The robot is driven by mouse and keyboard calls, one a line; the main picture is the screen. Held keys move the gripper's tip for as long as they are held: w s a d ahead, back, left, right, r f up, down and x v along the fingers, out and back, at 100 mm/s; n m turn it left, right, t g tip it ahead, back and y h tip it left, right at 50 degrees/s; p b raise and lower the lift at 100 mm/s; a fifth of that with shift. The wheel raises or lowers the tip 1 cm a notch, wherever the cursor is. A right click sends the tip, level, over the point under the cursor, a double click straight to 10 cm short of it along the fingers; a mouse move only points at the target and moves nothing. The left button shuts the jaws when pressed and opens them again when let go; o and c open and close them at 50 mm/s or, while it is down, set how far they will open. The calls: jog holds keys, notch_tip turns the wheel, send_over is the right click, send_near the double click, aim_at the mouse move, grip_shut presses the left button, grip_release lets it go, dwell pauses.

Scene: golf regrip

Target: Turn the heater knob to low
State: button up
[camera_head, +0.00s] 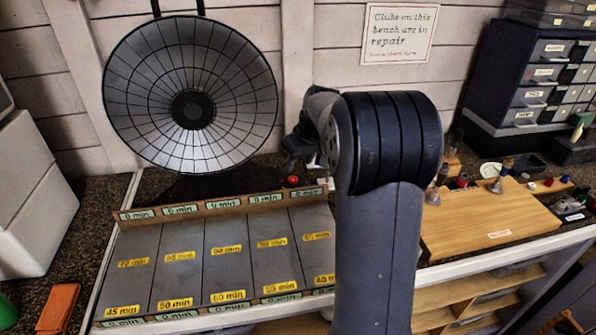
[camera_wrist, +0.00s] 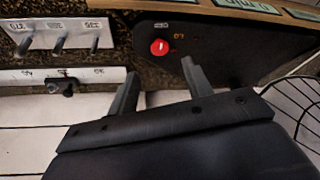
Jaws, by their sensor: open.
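The heater is a large round dish (camera_head: 190,95) with a dark hub, leaning at the back wall. Its red knob (camera_head: 292,180) sits on a dark base at the dish's lower right. In the wrist view the red knob (camera_wrist: 160,47) has a pale mark on its face, seemingly pointing to the white label above it. A small orange label, perhaps "LO", lies to its upper right. My gripper (camera_wrist: 159,68) is open and empty, its two fingers apart on either side of the knob's line, with the knob beyond the tips. In the head view my arm partly hides the gripper (camera_head: 293,150).
A sloped rack (camera_head: 185,265) with minute labels lies in front of the heater. A wooden board (camera_head: 485,222) with small items is to the right. In the wrist view a pale labelled rack (camera_wrist: 60,37) with upright pieces and a strip with a black fitting (camera_wrist: 62,85) are left.

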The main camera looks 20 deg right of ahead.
aim_at(293, 178)
jog(key=x, duration=0.7)
jog(key=shift+f+p, duration=0.2)
jog(key=shift+p, duration=0.2)
jog(key=shift+c, duration=0.5)
jog(key=c, duration=0.9)
jog(key=shift+m, duration=0.3)
jog(key=m, duration=0.1)
jog(key=m+h, duration=0.1)
jog(key=m, duration=0.1)
jog(key=m+h+b, duration=0.1)
jog(key=m, duration=0.1)
jog(key=shift+a, duration=0.3)
jog(key=m+h+b, duration=0.1)
jog(key=m, duration=0.2)
jog(key=m+g+h+b, duration=0.1)
jog(key=m, duration=0.2)
jog(key=shift+w+a, duration=0.15)
jog(key=shift+g, duration=0.3)
